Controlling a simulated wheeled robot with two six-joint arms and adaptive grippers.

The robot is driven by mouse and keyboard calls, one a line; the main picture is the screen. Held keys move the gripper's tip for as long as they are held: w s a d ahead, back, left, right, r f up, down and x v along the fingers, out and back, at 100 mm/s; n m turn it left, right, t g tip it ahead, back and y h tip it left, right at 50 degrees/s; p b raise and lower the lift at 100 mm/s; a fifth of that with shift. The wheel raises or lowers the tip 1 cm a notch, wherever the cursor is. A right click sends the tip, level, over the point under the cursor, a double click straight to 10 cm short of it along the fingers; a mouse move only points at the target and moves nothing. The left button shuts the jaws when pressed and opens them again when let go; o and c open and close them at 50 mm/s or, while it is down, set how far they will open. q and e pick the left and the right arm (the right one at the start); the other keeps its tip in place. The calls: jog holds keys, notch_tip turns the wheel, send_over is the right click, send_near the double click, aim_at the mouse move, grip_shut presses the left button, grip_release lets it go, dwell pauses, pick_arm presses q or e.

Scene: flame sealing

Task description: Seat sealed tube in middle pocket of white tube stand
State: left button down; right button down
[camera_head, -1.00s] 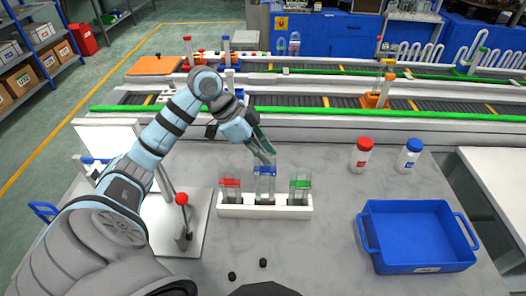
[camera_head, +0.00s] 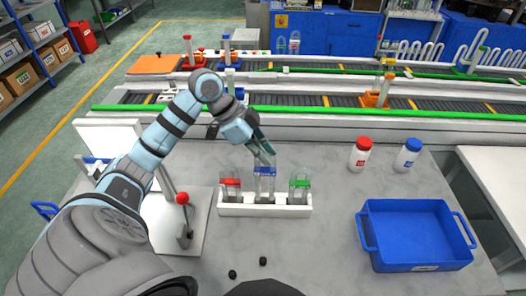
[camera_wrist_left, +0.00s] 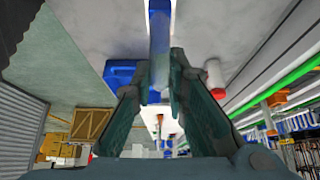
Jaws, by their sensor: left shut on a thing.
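The white tube stand (camera_head: 265,210) is on the grey table. A clear tube with a blue band (camera_head: 265,171) stands upright at its middle pocket, its lower end reaching the stand; I cannot tell how deep it sits. My left gripper (camera_head: 264,156) comes down from the upper left and is shut on this tube's top. In the left wrist view a blue part of the tube (camera_wrist_left: 159,35) shows between and beyond the fingers. A red-banded tube (camera_head: 231,183) stands in the left pocket, a green-banded tube (camera_head: 300,184) in the right pocket. My right gripper is out of view.
A press-like device with a red knob (camera_head: 182,199) is left of the stand. A blue bin (camera_head: 418,267) is at the right. A red-capped bottle (camera_head: 360,155) and a blue-capped bottle (camera_head: 407,156) stand behind it. Two black caps (camera_head: 232,274) lie in front.

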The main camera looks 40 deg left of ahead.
aim_at(259, 163)
pick_arm(q)
jog(key=shift+f+b, duration=0.85)
jog(key=shift+f, duration=1.85)
jog(key=c, duration=1.5)
grip_release()
jog(key=shift+r, duration=0.1)
notch_tip(259, 163, up, 5)
jog(key=p, duration=0.5)
jog(key=shift+f+p, duration=0.2)
jog(key=shift+p, duration=0.1)
jog(key=shift+f, duration=0.1)
jog(key=shift+s+a, duration=0.1)
jog(key=shift+a, duration=0.05)
jog(key=v, duration=1.2)
